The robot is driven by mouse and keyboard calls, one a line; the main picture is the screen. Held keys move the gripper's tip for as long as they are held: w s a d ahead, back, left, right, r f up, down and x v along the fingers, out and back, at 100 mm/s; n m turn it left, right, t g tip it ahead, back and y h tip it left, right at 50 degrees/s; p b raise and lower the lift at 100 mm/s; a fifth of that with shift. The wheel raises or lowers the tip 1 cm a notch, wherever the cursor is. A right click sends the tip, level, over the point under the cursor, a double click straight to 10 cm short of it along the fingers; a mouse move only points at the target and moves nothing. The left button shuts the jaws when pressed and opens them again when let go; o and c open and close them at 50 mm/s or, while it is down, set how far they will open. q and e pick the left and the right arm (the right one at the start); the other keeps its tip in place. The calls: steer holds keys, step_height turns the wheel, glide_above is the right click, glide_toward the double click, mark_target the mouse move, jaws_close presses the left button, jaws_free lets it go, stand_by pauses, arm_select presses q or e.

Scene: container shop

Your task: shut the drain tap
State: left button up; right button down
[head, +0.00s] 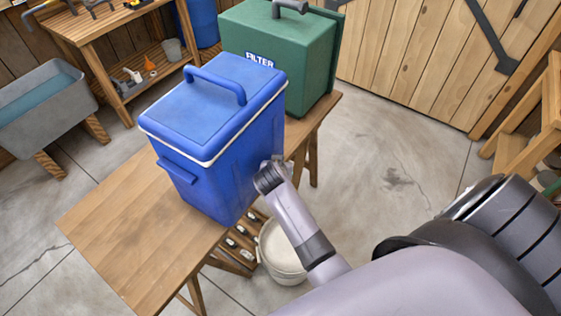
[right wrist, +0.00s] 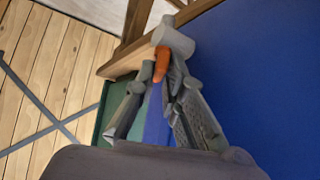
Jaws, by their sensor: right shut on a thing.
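The blue cooler (head: 215,105), with a white-rimmed lid and a handle, stands upright on the wooden table. My right gripper (head: 270,168) is at the cooler's right side, where the tap is hidden in the head view. In the right wrist view, the drain tap (right wrist: 174,40) is a grey cylinder with an orange lever (right wrist: 162,66), close to the blue cooler wall (right wrist: 265,90). My right gripper (right wrist: 162,82) is shut on the orange lever, its fingers on either side of it. How far the lever is turned is hard to tell. My left gripper is out of view.
A pale bucket (head: 283,258) stands on the floor below the table's edge. A green filter box (head: 290,50) stands behind the cooler. The table's front left (head: 125,235) is bare. A grey sink (head: 45,105) and a tool bench (head: 95,25) are at the left.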

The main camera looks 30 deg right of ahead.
steer(key=shift+m, duration=0.3)
steer(key=c, duration=1.7)
jaws_free()
steer(key=shift+d, duration=0.1)
